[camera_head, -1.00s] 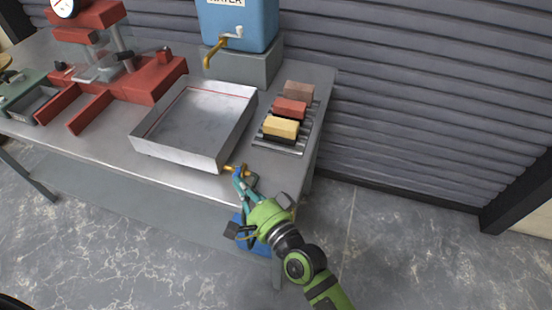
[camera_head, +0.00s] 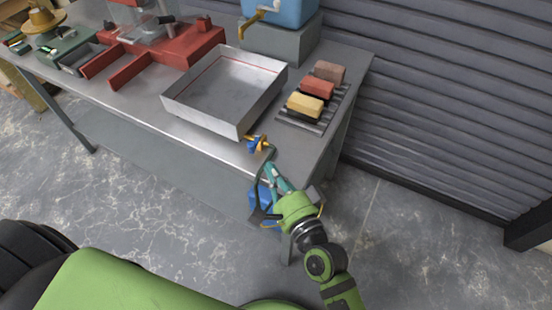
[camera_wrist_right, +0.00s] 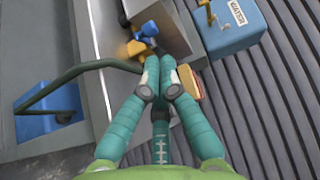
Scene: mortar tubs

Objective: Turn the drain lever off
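The metal tray (camera_head: 205,116) stands on the bench with a brass drain valve at its near right corner. The valve's blue drain lever (camera_head: 256,145) shows there; the wrist view shows the blue lever (camera_wrist_right: 149,28) and brass spout (camera_wrist_right: 136,48) just ahead of the fingertips. My right gripper (camera_head: 269,160) has teal fingers lying together, shut with nothing seen between them. Its tips (camera_wrist_right: 159,62) are close beside the valve; I cannot tell if they touch. A blue bucket (camera_head: 263,197) hangs or stands below, partly hidden by the gripper. My left gripper is not in view.
A rack (camera_head: 309,122) with coloured blocks lies right of the tray. A blue water tank (camera_head: 290,10) with a brass tap is behind it. A red press (camera_head: 175,45) stands at left. A dark curved handle (camera_wrist_right: 75,75) runs beside the fingers. The ribbed wall (camera_head: 440,110) closes the right.

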